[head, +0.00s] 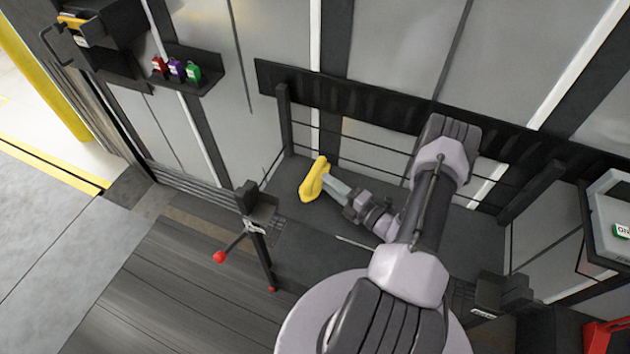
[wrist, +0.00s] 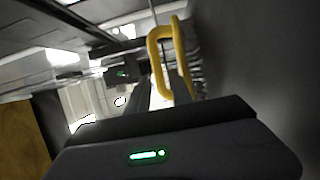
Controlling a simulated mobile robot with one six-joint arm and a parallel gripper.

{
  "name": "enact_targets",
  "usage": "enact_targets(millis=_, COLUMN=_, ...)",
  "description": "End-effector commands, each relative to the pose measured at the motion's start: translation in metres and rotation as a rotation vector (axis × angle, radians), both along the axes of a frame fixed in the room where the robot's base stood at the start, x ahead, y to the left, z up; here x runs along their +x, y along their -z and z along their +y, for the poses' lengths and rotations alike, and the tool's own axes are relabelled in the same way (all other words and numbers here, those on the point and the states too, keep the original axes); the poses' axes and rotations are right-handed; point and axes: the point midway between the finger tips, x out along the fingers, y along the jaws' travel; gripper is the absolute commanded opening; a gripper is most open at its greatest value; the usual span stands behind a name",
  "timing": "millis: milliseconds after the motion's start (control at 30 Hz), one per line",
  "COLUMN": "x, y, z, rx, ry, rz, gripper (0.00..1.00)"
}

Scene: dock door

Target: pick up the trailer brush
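A yellow piece (head: 314,180), which looks like the trailer brush or its handle, is at the tip of my gripper over the dark shelf in the head view. In the wrist view it shows as a yellow loop (wrist: 154,58) just beyond the gripper body, with dark ribbed detail at its right. My gripper (head: 333,186) reaches left to it from my arm. The fingers are small and partly hidden, so I cannot tell whether they are closed on it. Brush bristles are not clear in either view.
The dark shelf (head: 292,208) has rails behind it against the wall. A lever with a red ball (head: 219,257) stands at its left front. A wall tray (head: 200,86) holds red, purple and green items. A grey box (head: 607,215) is at the right, above a red object (head: 606,336).

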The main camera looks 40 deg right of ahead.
Motion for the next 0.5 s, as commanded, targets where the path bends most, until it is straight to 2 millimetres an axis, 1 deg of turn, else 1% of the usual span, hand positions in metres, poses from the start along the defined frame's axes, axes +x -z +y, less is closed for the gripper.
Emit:
enact_targets(millis=33, x=0.006, y=0.001, z=0.002, rx=-0.001, ry=-0.002, rz=0.000, gripper=0.27)
enact_targets(millis=167, x=0.018, y=0.001, z=0.003, rx=-0.002, ry=-0.003, rz=0.000, gripper=0.27)
enact_targets(millis=333, x=0.053, y=-0.001, z=0.006, rx=-0.004, ry=-0.004, rz=-0.002, gripper=0.27)
enact_targets(millis=400, x=0.061, y=-0.002, z=0.007, rx=-0.001, ry=-0.003, rz=-0.001, gripper=0.27)
enact_targets(millis=500, x=0.064, y=-0.004, z=0.008, rx=-0.001, ry=-0.002, rz=-0.001, gripper=0.27)
